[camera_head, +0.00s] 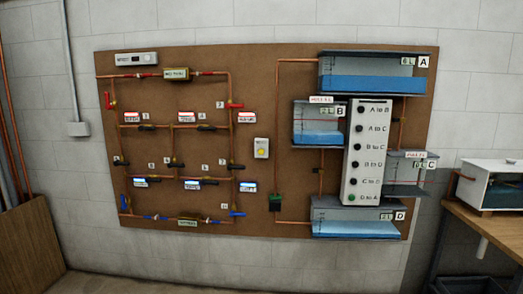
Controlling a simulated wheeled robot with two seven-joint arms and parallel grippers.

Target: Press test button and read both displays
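A brown board (262,110) hangs on the wall. A small pale box with a round yellow button (261,148) sits near its middle; it may be the test button. A pale box with dark lettering (177,74) sits on the upper copper pipe, and a greenish box (188,222) sits on the lower pipe. They may be the two displays, but their text is too small to read. A grey unit with a small dark window (136,59) is at the top left. Neither of my grippers is in view.
Copper pipes with red, black and blue valve handles fill the board's left half. Water tanks A (372,72), B (318,124), C (410,174) and D (357,216) surround a white button panel (368,150).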

